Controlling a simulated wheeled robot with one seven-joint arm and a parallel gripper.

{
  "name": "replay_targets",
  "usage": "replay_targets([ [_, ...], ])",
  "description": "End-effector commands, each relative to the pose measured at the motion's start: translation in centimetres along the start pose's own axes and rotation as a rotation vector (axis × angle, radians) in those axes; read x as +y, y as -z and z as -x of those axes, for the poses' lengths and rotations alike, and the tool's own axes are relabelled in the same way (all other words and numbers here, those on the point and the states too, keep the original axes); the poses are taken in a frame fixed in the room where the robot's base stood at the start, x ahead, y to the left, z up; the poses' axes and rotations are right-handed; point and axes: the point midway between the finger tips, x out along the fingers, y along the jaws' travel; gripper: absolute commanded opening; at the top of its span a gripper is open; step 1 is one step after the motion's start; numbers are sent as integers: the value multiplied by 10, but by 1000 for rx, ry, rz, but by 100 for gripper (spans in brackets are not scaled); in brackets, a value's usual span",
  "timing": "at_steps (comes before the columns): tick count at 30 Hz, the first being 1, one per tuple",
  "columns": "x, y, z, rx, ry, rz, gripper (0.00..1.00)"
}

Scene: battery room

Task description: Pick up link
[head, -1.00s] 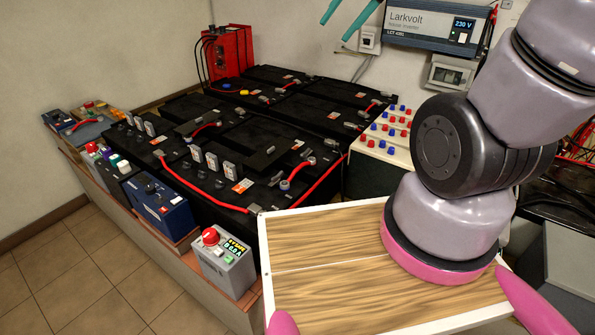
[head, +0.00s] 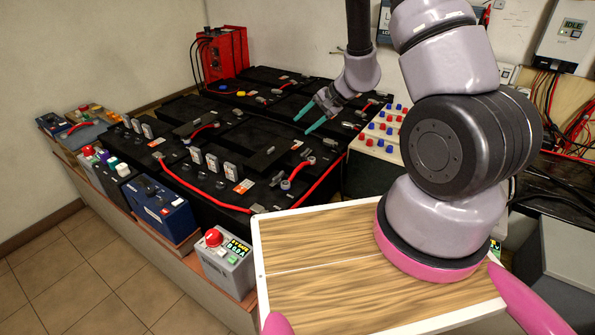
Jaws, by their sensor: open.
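My gripper (head: 310,117) has two teal fingers, spread apart and pointing down-left, with nothing between them. In the head view it appears over the right part of the black batteries (head: 245,137); its height above them is hard to judge. Small grey metal pieces (head: 297,145) lie on the battery tops just below and left of the fingertips. Other grey pieces (head: 277,179) lie nearer the front. A red cable (head: 205,194) runs along the front batteries. I cannot tell for certain which small piece is the link.
A wooden tray (head: 320,246) with a white rim is in front. A panel with red and blue knobs (head: 384,128) stands right of the batteries. A red unit (head: 222,57) stands behind. A grey box with a red button (head: 226,262) and a blue box (head: 160,208) line the front ledge.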

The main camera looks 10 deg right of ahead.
Motion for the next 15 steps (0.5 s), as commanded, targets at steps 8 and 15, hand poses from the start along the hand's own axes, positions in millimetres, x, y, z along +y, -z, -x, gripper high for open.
replay_targets([
  [8, 80, 34, -49, 111, -95, -13, 53],
  [15, 101, 43, -65, 143, -121, -8, 53],
])
